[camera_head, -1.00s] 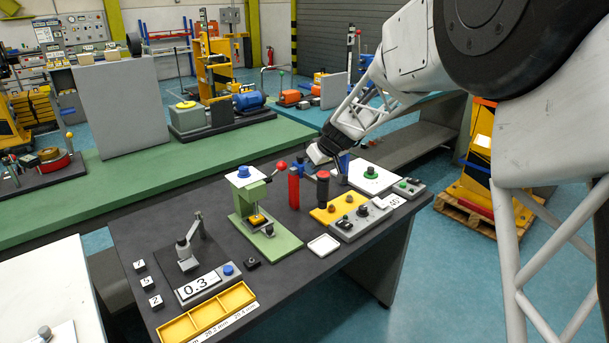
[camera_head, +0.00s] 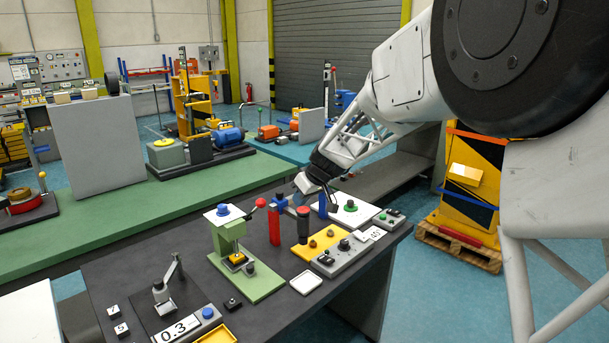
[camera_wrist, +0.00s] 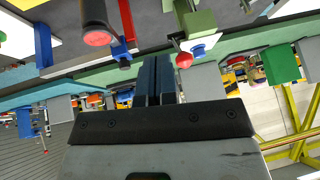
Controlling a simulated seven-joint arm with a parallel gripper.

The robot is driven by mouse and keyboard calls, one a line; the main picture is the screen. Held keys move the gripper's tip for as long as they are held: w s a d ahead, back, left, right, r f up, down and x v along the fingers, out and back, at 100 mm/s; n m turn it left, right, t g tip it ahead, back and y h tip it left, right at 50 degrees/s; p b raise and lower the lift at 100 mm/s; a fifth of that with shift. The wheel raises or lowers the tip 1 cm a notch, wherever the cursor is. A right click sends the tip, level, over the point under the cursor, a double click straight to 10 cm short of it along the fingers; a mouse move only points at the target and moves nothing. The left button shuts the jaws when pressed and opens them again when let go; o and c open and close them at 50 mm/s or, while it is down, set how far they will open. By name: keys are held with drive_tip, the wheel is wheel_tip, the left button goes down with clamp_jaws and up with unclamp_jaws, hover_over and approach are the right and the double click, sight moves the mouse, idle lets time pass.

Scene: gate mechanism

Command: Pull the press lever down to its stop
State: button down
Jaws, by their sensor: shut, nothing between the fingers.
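The green press (camera_head: 228,250) stands upright on the dark table. Its lever ends in a red ball (camera_head: 260,202) that sticks up and to the right of the press head. The wrist view also shows the red ball (camera_wrist: 184,61) beside the press's blue knob (camera_wrist: 198,50), to the right of my fingertips. My gripper (camera_wrist: 157,62) is shut and empty, with its fingers side by side. In the head view it is above and right of the lever, near the red and blue posts, and apart from the ball. Its fingertips are hard to make out there.
A yellow plate (camera_head: 318,243), a grey control box (camera_head: 343,256) and a white tray (camera_head: 306,282) are nearby. A small grey arm fixture (camera_head: 162,294) stands to the left.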

drive_tip(key=s+d+r+m+h, duration=0.15)
drive_tip(key=s+d, duration=0.25)
drive_tip(key=s, duration=0.4)
drive_tip(key=s+d+r+m, duration=0.1)
drive_tip(key=s+d+r, duration=0.25)
drive_tip(key=s, duration=0.35)
drive_tip(key=s+d+r+m+h, duration=0.15)
drive_tip(key=s+d, duration=0.25)
drive_tip(key=s, duration=0.4)
drive_tip(key=s+d+f+m+h, duration=0.1)
drive_tip(key=s+d, duration=0.3)
drive_tip(key=s, duration=0.8)
drive_tip(key=s+d+f+m+h, duration=0.1)
drive_tip(key=s+d+m, duration=0.3)
drive_tip(key=s, duration=0.9)
drive_tip(key=shift+s+d+f+m+h, duration=0.2)
drive_tip(key=shift+d+f+m+h, duration=0.15)
drive_tip(key=shift+d+f, duration=0.4)
drive_tip(key=shift+w+r, duration=0.15)
